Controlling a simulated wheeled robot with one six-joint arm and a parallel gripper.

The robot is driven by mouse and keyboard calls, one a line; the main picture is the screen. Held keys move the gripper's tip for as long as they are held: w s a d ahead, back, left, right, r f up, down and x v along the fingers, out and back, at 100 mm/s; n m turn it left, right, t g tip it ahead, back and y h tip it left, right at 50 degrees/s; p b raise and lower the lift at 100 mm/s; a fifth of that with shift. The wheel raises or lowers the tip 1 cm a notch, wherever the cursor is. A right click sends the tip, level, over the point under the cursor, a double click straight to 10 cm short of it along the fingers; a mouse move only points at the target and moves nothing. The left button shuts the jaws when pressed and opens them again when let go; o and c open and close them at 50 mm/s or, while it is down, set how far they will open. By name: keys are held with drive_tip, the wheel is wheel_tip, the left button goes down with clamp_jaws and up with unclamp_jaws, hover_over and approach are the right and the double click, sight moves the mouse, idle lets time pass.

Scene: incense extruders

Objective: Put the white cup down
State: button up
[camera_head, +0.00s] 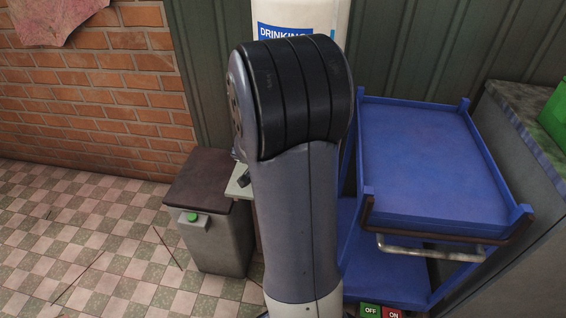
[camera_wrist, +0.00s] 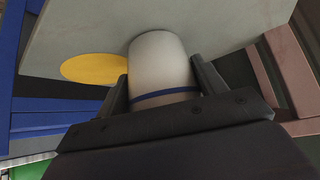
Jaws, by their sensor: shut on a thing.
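The white cup (camera_wrist: 158,62) has a blue band near its lower visible end. In the wrist view it sits between the two fingers of my gripper (camera_wrist: 160,85), which is shut on it. A pale flat surface (camera_wrist: 225,25) lies behind the cup. I cannot tell whether the cup touches it. A yellow disc (camera_wrist: 92,69) lies on that surface, left of the cup. In the head view my arm hides the cup and gripper; only a small corner of a pale surface (camera_head: 238,184) shows beside the arm.
A blue trolley (camera_head: 430,155) with an empty top tray stands right of my arm, beside a grey counter (camera_head: 535,120). A grey bin (camera_head: 217,240) with a brown lid stands left. A white drinking-water container (camera_head: 300,15) is behind. Tiled floor (camera_head: 80,230) is open at left.

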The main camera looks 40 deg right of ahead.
drive_tip(key=shift+f+b, duration=0.2)
drive_tip(key=shift+b, duration=0.1)
drive_tip(key=o, duration=1.2)
drive_tip(key=shift+r, duration=0.15)
drive_tip(key=shift+r+p, duration=0.2)
drive_tip(key=shift+p, duration=0.3)
drive_tip(key=p+v, duration=0.1)
drive_tip(key=v, duration=1)
drive_tip(key=shift+s+a+r, duration=0.1)
drive_tip(key=shift+a+r, duration=0.2)
